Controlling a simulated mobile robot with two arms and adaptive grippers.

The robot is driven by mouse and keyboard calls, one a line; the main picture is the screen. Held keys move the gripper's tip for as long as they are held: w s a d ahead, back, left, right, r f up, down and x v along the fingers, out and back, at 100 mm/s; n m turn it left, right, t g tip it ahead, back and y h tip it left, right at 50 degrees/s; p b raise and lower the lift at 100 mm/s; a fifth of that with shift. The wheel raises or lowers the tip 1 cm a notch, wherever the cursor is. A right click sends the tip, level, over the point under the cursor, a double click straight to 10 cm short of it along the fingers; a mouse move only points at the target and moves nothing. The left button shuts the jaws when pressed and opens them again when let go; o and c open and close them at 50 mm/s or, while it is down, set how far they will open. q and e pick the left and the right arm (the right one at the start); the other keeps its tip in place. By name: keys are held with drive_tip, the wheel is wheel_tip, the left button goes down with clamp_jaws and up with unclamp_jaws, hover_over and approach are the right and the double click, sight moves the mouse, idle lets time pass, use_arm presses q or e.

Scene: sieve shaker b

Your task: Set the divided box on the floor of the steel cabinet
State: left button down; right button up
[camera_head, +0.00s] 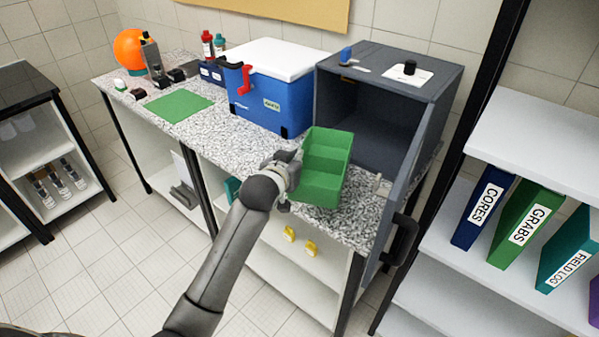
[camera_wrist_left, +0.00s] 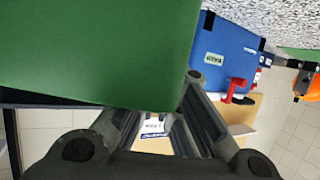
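The green divided box (camera_head: 322,170) is at the front of the speckled counter, its compartments facing my head camera. It is tilted and appears held up in front of the steel cabinet (camera_head: 330,95). My left gripper (camera_head: 292,168) is shut on the box's left side. In the left wrist view the box (camera_wrist_left: 90,50) fills the upper left, by the left gripper's fingers (camera_wrist_left: 160,110); the exact contact is hidden. The cabinet is open at the front, its dark interior looks empty, and its door (camera_head: 405,185) is swung out toward me on the right. My right gripper is not in view.
A blue cooler (camera_head: 270,100) with a white lid stands left of the cabinet. The door's black handle (camera_head: 401,240) juts out at the front right. A green mat (camera_head: 178,106) lies on the counter's left part. Shelves with binders (camera_head: 525,225) stand at the right.

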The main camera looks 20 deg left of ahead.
use_arm(q)
drive_tip(key=w+f, duration=0.1)
drive_tip(key=f, duration=0.1)
drive_tip(key=w+f+p, duration=0.1)
drive_tip(key=f, duration=0.2)
drive_tip(key=w+f, duration=0.2)
drive_tip(key=shift+a+f+p, duration=0.15)
drive_tip(key=shift+f+p, duration=0.05)
drive_tip(key=shift+p, duration=0.15)
drive_tip(key=shift+f, duration=0.5)
drive_tip(key=c, duration=1.6)
unclamp_jaws()
drive_tip(key=shift+f, duration=0.1)
drive_tip(key=shift+c, duration=0.2)
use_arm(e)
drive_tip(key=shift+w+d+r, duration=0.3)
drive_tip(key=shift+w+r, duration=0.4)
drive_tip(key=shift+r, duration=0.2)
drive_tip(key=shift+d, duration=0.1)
